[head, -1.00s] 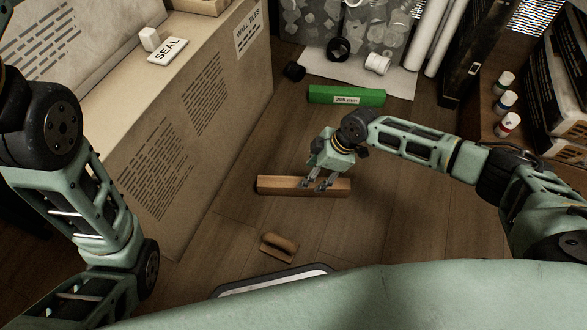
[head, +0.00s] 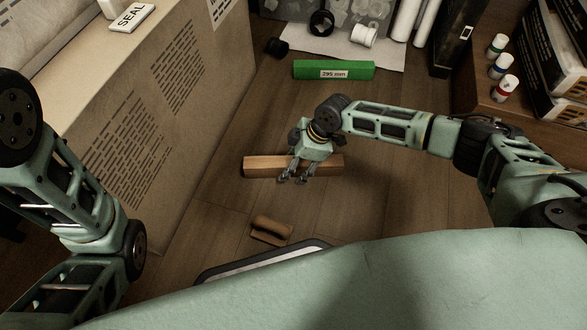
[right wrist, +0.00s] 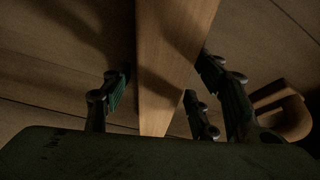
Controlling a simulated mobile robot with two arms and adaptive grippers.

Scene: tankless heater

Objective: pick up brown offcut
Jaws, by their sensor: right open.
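The brown offcut (head: 262,166) is a long wooden bar lying on the floor, left to right in the head view. My right gripper (head: 297,178) is at its middle, and the fingers reach down over its near edge. In the right wrist view the offcut (right wrist: 172,55) runs between the open fingers (right wrist: 165,100), one on its left and two on its right. A gap shows at the left finger; whether the right ones touch it, I cannot tell. My left arm shows at the left, but its gripper is out of view.
A green block marked 295 mm (head: 333,70) lies beyond the offcut. A brown handled tool (head: 271,231) lies nearer to me and also shows in the right wrist view (right wrist: 284,112). A large cardboard box (head: 165,110) stands at the left. Small bottles (head: 501,67) stand at the right.

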